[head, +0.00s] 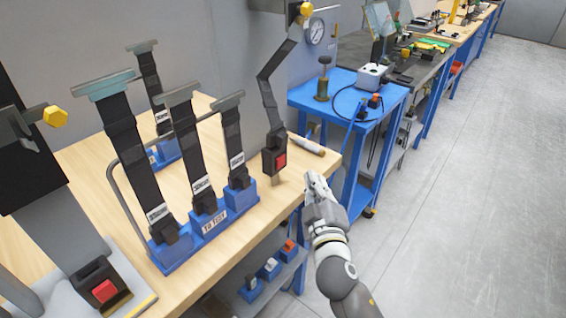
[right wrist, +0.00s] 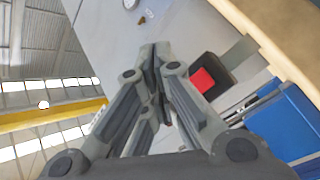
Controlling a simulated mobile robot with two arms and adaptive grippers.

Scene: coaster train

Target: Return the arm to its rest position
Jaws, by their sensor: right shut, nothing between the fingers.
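My right gripper (head: 317,183) is shut and empty in the head view, off the front edge of the wooden table (head: 255,215) near its right corner. In the right wrist view its fingers (right wrist: 155,50) come together with nothing between them. A dark buckle with a red button (head: 275,160) hangs on a black strap a little left of the gripper, apart from it. The red button also shows beyond the fingers in the right wrist view (right wrist: 203,80). My left gripper is not in view.
A blue rack (head: 210,225) labelled "TO TEST" holds upright black belt straps on the table. A white-and-brown cylindrical tool (head: 307,145) lies by the table's right edge. A blue cart (head: 345,105) stands behind. Grey floor (head: 450,200) at right is clear.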

